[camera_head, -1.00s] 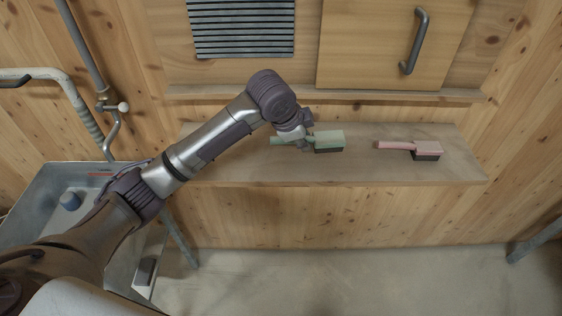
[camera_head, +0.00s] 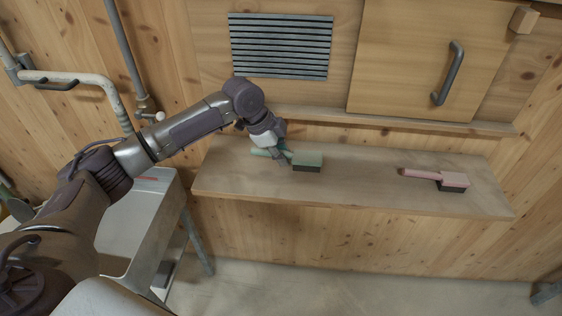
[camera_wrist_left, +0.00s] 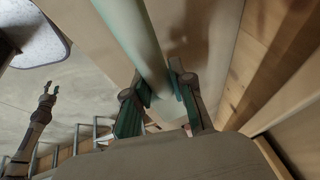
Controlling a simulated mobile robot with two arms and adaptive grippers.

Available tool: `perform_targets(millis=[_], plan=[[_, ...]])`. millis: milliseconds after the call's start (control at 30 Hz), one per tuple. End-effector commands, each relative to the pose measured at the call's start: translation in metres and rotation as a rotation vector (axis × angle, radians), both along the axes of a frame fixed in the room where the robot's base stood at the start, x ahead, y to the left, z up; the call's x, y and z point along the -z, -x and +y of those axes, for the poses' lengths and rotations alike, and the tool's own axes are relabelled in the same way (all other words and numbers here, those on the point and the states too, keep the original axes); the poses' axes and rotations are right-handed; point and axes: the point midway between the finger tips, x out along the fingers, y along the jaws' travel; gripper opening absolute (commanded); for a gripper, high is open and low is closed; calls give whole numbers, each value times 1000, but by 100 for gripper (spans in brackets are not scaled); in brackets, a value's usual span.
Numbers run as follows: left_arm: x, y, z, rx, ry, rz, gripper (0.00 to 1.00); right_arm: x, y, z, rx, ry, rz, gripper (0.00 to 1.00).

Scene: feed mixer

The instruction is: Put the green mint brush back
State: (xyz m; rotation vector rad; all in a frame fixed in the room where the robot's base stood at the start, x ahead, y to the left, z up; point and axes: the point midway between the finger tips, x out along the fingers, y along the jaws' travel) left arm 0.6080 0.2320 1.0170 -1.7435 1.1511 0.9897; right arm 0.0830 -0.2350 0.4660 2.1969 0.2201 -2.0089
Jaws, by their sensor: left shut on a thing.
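The green mint brush (camera_head: 308,160) has a mint block head with dark bristles facing down, over the left half of the wooden shelf. I cannot tell if the bristles touch the shelf. My left gripper (camera_head: 279,156) is shut on its handle, just left of the head. In the left wrist view, the two fingers (camera_wrist_left: 160,97) close around the pale green handle (camera_wrist_left: 142,40). The brush head is hidden there. My right gripper (camera_wrist_left: 49,88) shows small in the left wrist view, its fingers apart, with nothing seen in it.
A pink brush (camera_head: 453,181) lies on the right part of the shelf (camera_head: 370,183). Bare shelf lies between the brushes. A cabinet door with a grey handle (camera_head: 449,74) and a vent (camera_head: 280,46) are on the wall behind. A metal basin (camera_head: 140,228) stands at left.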

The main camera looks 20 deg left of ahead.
Motion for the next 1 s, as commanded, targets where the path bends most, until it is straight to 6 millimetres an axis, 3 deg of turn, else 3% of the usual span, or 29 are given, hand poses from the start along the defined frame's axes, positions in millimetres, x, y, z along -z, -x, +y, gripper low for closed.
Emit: perform_targets(millis=[400, 767, 800, 900, 1000], plan=[[41, 0, 4, 0, 1, 0, 0, -14, -1, 0, 0, 0, -1, 43], [46, 0, 4, 1, 1, -2, 0, -13, -2, 0, 0, 0, -2, 43], [46, 0, 4, 1, 0, -1, 30, -13, -2, 0, 0, 0, -2, 43], [46, 0, 5, 1, 1, -1, 46, -13, -2, 0, 0, -1, -3, 43], [46, 0, 4, 1, 0, 0, 48, -13, -2, 0, 0, -1, -3, 43]])
